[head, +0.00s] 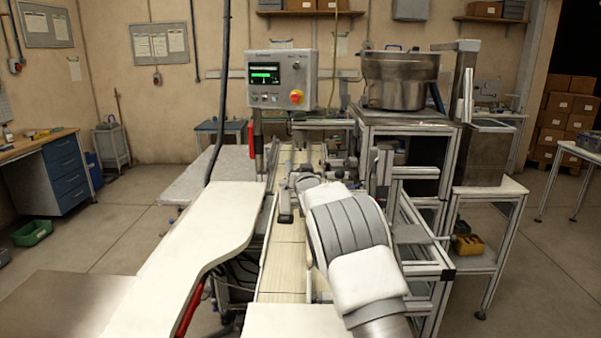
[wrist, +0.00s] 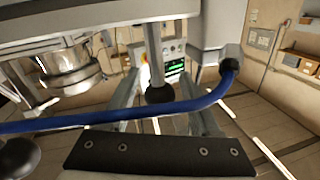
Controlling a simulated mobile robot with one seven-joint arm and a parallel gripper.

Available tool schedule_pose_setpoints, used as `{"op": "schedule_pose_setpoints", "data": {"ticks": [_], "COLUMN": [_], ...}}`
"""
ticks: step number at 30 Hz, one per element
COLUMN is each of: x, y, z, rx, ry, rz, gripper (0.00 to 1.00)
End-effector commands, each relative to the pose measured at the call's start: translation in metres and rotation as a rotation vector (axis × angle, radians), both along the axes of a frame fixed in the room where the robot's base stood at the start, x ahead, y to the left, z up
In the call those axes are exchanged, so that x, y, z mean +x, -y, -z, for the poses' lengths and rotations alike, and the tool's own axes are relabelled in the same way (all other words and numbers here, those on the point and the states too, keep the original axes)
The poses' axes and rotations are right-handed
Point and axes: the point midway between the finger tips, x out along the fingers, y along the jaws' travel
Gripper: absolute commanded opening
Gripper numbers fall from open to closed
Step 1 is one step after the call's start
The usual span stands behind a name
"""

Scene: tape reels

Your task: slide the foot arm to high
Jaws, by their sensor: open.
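I cannot pick out the foot arm for certain in either view. My gripper (head: 312,180) is at the far end of my white and grey arm, low over the machine's middle; its fingers are too small to make out there. In the wrist view a black knob (wrist: 160,94) on a grey stem is near the middle, and a dark rounded part (wrist: 18,158) is at the lower left. A blue curved tube (wrist: 120,118) crosses in front. A black bolted plate (wrist: 160,156) fills the bottom. I see nothing held.
A control panel (head: 283,79) stands on a post at the machine's left. A steel bowl (head: 397,80) sits on the frame at the right. A long pale belt (head: 282,255) runs toward me, beside a white tabletop (head: 190,235). The floor at far left is mostly open.

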Motion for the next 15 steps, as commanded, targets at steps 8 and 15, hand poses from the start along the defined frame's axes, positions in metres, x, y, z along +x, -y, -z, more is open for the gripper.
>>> {"op": "schedule_pose_setpoints", "data": {"ticks": [8, 15], "x": [-0.021, -0.054], "y": [0.004, 0.011], "z": [0.001, 0.001], "rx": [0.001, 0.001], "ry": [-0.001, -0.001], "rz": [0.000, 0.000], "gripper": [0.64, 0.64]}}
